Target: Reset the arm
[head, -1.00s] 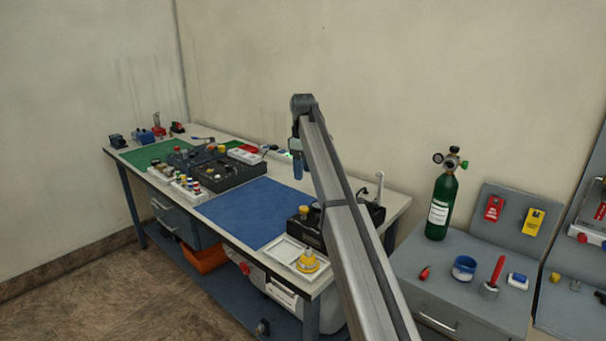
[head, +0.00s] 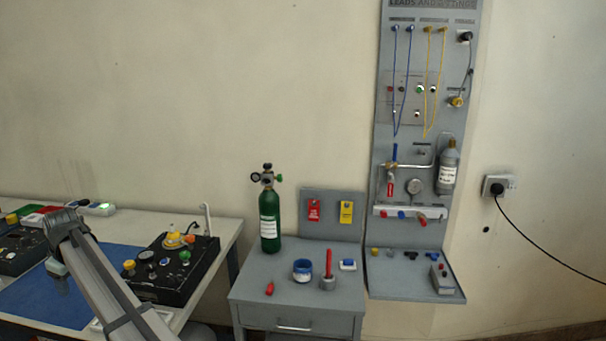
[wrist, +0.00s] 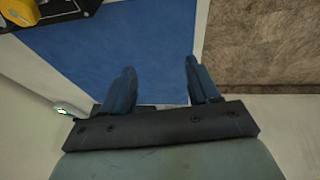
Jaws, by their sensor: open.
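My arm reaches in from the lower left of the head view. My gripper (head: 58,272) hangs from its end over the blue mat (head: 35,295) on the workbench. In the wrist view its two blue fingers (wrist: 159,68) are apart with nothing between them. Below them the wrist view shows the blue mat (wrist: 110,45) and the bench's pale edge. The arm hides part of the mat and the bench front.
A black box with knobs (head: 170,270) stands right of the gripper. A green cylinder (head: 269,220) stands on a grey cabinet (head: 255,290) with small items. A tall grey panel (head: 400,65) with hanging leads is on the wall. Floor (wrist: 265,40) shows beyond the bench edge.

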